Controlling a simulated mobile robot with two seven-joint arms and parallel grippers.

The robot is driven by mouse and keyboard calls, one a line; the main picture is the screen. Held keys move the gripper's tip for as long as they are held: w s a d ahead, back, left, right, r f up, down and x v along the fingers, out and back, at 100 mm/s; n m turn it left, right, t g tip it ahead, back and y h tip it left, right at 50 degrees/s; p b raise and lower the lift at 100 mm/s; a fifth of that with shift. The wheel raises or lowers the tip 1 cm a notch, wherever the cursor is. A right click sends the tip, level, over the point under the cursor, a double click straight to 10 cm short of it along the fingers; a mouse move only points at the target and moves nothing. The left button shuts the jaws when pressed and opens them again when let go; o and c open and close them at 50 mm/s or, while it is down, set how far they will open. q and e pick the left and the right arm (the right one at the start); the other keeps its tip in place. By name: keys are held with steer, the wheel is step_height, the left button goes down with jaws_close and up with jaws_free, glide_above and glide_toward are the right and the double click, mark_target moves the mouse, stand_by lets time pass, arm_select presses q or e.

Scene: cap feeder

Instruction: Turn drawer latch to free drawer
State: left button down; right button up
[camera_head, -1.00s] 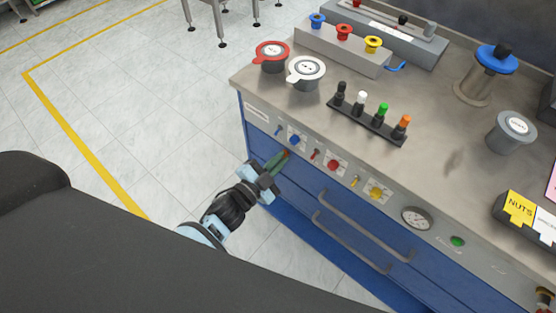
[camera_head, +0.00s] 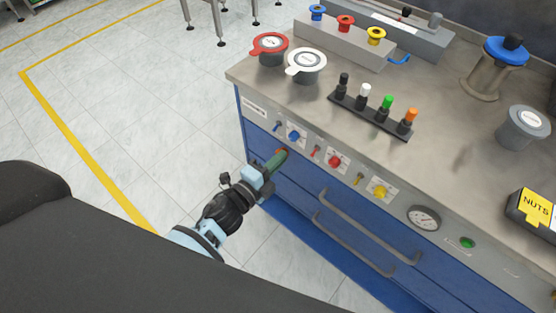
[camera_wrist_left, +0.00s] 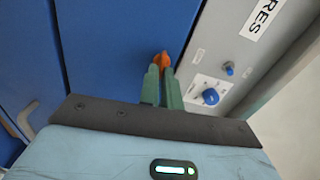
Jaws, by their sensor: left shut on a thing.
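The drawer latch (camera_wrist_left: 161,60) is a small orange piece on the upper part of the blue cabinet front, just below the grey control panel. It also shows as a small orange tip in the head view (camera_head: 284,152). My left gripper (camera_head: 279,157) has green fingers that are shut on the latch. In the left wrist view the fingers (camera_wrist_left: 162,82) meet on both sides of it and hide part of it. The blue drawer front (camera_head: 315,190) is flush with the cabinet. My right gripper is not in view.
Two grey bar handles (camera_head: 370,226) stick out of the cabinet front to the right. The panel above holds a blue knob (camera_head: 294,136), a red knob (camera_head: 335,161), a yellow knob (camera_head: 380,192) and a gauge (camera_head: 424,217). Clear floor (camera_head: 150,130) lies left of the cabinet.

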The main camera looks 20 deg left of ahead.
arm_select(q)
steer(key=shift+f+m, duration=0.1)
steer(key=shift+m, duration=0.3)
steer(key=c, duration=1.6)
jaws_free()
steer(key=v, duration=0.7)
steer(key=shift+s, duration=0.4)
steer(key=shift+a, duration=0.1)
